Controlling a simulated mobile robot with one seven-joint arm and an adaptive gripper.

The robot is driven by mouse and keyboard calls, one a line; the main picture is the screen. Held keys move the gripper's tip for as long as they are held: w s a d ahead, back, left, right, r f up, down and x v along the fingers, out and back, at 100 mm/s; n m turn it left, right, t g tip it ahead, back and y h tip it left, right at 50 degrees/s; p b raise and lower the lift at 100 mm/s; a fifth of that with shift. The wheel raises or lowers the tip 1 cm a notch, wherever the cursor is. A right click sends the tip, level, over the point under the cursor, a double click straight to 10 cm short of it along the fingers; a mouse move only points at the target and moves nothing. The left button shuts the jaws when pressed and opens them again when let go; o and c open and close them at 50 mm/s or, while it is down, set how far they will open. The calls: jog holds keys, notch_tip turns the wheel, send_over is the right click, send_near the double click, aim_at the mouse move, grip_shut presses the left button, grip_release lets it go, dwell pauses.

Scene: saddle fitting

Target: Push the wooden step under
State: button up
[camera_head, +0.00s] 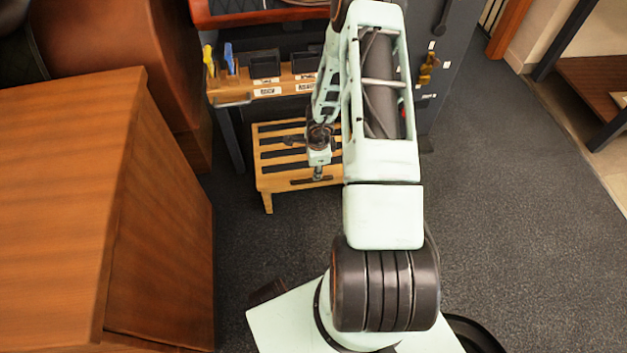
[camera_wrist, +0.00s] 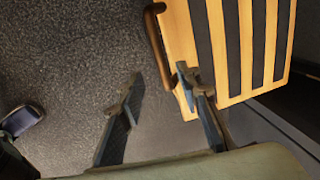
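The wooden step (camera_head: 270,182) is a low, light slatted stool on the carpet, in front of and partly below the workbench. In the wrist view the step (camera_wrist: 205,55) fills the upper right, with a brown curved bar (camera_wrist: 158,45) along its near edge. My gripper (camera_head: 318,172) is at the step's front edge in the head view. My arm hides the step's right part.
The workbench (camera_head: 230,100) with tools and small bins stands behind the step, a dark leg at its left. A large wooden cabinet (camera_head: 160,220) stands at the left. Carpet (camera_head: 520,220) is clear at the right. A dark blue-grey object (camera_wrist: 22,122) shows at the wrist view's left edge.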

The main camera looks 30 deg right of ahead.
jog(key=f+b, duration=0.1)
jog(key=f, duration=0.1)
jog(key=w+f+b, duration=0.1)
jog(key=f, duration=0.2)
jog(key=f+b, duration=0.1)
jog(key=f, duration=0.2)
jog(key=shift+w+d+f+b, duration=0.15)
jog(key=shift+w+d+b, duration=0.1)
jog(key=shift+b, duration=0.1)
grip_shut()
